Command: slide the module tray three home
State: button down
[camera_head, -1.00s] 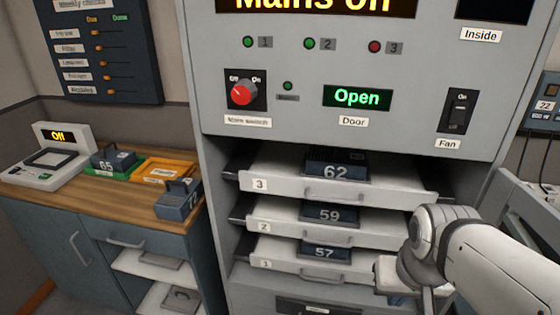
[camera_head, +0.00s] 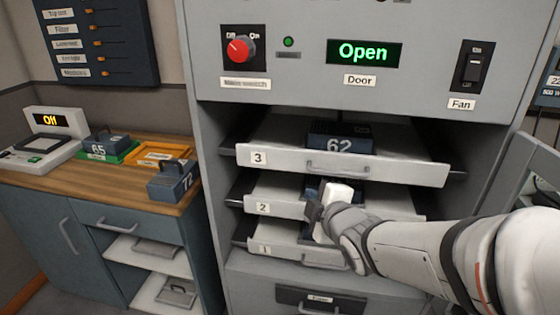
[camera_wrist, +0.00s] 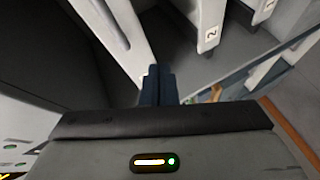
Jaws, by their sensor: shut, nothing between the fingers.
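Module tray three (camera_head: 280,163) is the top white tray, labelled 3, standing out of the cabinet with a dark module marked 62 (camera_head: 338,145) on it. Its front has a grey bar handle (camera_head: 340,170). My gripper (camera_head: 314,212) is below that handle, in front of tray two, and hides much of that tray's front. In the wrist view my gripper's dark fingers (camera_wrist: 158,85) are together with nothing between them. A white tray edge (camera_wrist: 100,25) lies left of the fingers there, apparently tray three. I see no contact with it.
Tray two (camera_head: 268,207) and tray one (camera_head: 270,248) sit below, partly hidden by my arm. The door sign (camera_head: 363,53) reads Open. The open door (camera_head: 535,175) is at right. A wooden counter (camera_head: 125,182) with modules stands at left.

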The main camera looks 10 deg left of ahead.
aim_at(261, 157)
jog(key=a+r+n+y+p, duration=0.2)
jog(key=a+n+y+p, duration=0.45)
jog(key=a+p, duration=0.2)
jog(key=shift+h, duration=0.45)
jog(key=p+x, duration=0.1)
jog(key=x, duration=0.2)
jog(key=p+x, duration=0.2)
jog(key=x, duration=0.1)
jog(key=w+d+p+x, duration=0.1)
jog(key=x, duration=0.3)
jog(key=shift+s+f+p, duration=0.1)
jog(key=shift+f+p, duration=0.2)
jog(key=shift+p, duration=0.05)
jog(key=shift+w+f+p, duration=0.15)
jog(key=shift+w+p, duration=0.15)
jog(key=shift+w, duration=0.25)
jog(key=w+b, duration=0.2)
jog(key=shift+w+f+b, duration=0.15)
jog(key=shift+f+b, duration=0.1)
jog(key=shift+b, duration=0.1)
jog(key=shift+w+r, duration=0.1)
jog(key=shift+w, duration=0.2)
jog(key=shift+d+r, duration=0.1)
jog(key=shift+r, duration=0.3)
